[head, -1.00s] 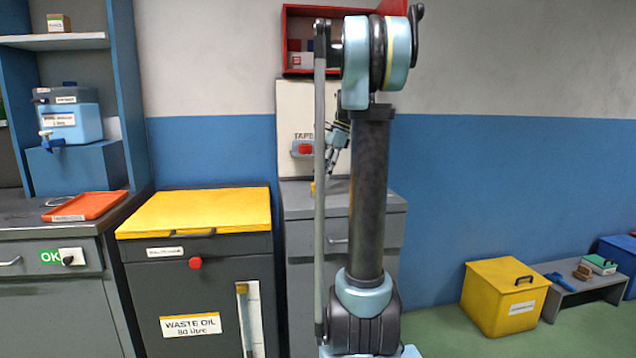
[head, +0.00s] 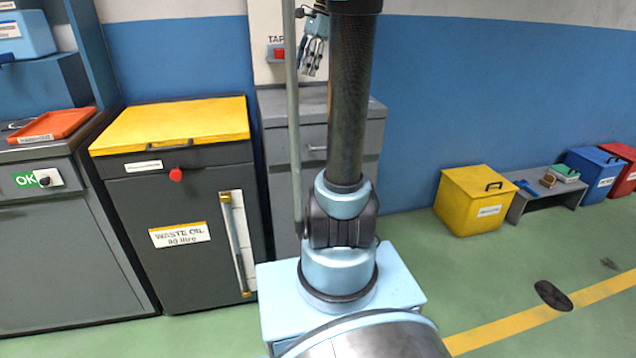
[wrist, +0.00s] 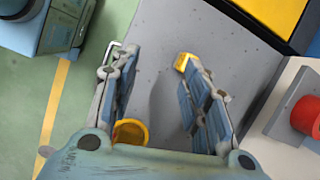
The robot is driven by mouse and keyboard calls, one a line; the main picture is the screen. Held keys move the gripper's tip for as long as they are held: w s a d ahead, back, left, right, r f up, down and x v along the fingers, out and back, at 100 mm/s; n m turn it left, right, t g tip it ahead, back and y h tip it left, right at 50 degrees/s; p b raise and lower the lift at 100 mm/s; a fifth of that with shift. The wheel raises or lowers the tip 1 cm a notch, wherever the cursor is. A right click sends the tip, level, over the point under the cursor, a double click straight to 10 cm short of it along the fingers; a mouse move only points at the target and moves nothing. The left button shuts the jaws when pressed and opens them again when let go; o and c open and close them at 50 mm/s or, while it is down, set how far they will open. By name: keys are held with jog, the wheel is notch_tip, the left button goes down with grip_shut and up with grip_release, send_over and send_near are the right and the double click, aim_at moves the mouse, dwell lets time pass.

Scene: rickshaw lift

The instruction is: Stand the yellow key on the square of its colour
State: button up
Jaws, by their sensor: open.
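My gripper (wrist: 158,62) is open in the wrist view, its two jointed fingers spread above a grey cabinet top (wrist: 235,45). No object shows held between them. A small yellow block-like piece (wrist: 184,62) lies on the grey top by the right fingertip. A yellow ring-shaped piece (wrist: 131,131) shows low between the fingers, close to the left one and partly hidden by the gripper's body. I cannot tell which of these is the key, or whether a yellow square is in view. In the head view my gripper (head: 313,60) hangs over the grey cabinet (head: 300,100).
A red button-like part (head: 279,54) on a pale panel stands at the back of the cabinet; it shows in the wrist view (wrist: 308,115). The waste oil bin (head: 190,125) with a yellow lid adjoins on the left. A yellow box (head: 470,200) stands on the floor at right.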

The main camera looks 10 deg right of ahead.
jog(key=s+a+f+n+t+h, duration=0.2)
jog(key=s+f+n, duration=1.3)
jog(key=s+f, duration=1.2)
jog(key=s+a+h, duration=0.1)
jog(key=s, duration=0.1)
jog(key=shift+s+a+f+h, duration=0.15)
jog(key=shift+s+f+h, duration=0.15)
jog(key=shift+f+h, duration=0.1)
jog(key=shift+s+f+n, duration=0.2)
jog(key=shift+f+n, duration=0.05)
jog(key=shift+n, duration=0.05)
jog(key=shift+c, duration=1.2)
